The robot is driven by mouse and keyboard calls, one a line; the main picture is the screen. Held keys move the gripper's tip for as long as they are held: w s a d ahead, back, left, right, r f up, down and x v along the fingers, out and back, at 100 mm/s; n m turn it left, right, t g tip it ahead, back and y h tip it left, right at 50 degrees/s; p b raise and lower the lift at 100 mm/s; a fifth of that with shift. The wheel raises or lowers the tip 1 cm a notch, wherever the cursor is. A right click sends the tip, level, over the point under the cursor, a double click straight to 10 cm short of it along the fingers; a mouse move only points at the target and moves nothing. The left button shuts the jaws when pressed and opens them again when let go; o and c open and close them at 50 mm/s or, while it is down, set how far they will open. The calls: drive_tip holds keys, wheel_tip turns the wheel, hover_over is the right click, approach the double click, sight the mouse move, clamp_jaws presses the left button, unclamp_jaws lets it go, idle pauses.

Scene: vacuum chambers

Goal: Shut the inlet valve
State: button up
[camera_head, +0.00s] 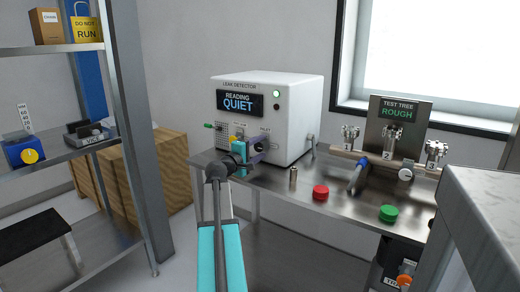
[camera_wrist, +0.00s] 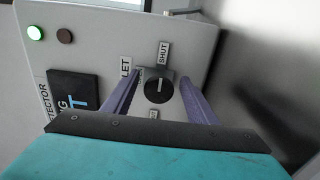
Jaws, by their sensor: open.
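The inlet valve is a black round knob (camera_wrist: 159,88) on the front of the white leak detector (camera_head: 290,100). In the wrist view a SHUT label (camera_wrist: 163,52) sits above the knob, a partly covered label ending in LET is to its left, and another, mostly hidden label is below. A pale mark shows on the knob; I cannot tell its exact setting. My gripper (camera_wrist: 160,80) is open, one purple finger on each side of the knob, with gaps visible. In the head view my gripper (camera_head: 259,148) is at the detector's lower right front and hides the knob.
The detector's display reads QUIET (camera_head: 238,104). A steel bench (camera_head: 265,178) holds a small metal cylinder (camera_head: 293,179), a red button (camera_head: 320,192), a green button (camera_head: 388,213) and the test tree (camera_head: 397,125) with several valves. Shelving (camera_head: 130,120) stands left, a grey block (camera_head: 485,205) right.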

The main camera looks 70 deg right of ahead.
drive_tip(key=shift+a, duration=0.1)
drive_tip(key=p+v, duration=0.1)
drive_tip(key=v, duration=1.2)
drive_tip(key=shift+a+p, duration=0.3)
drive_tip(key=shift+p, duration=0.05)
drive_tip(key=shift+w, duration=0.1)
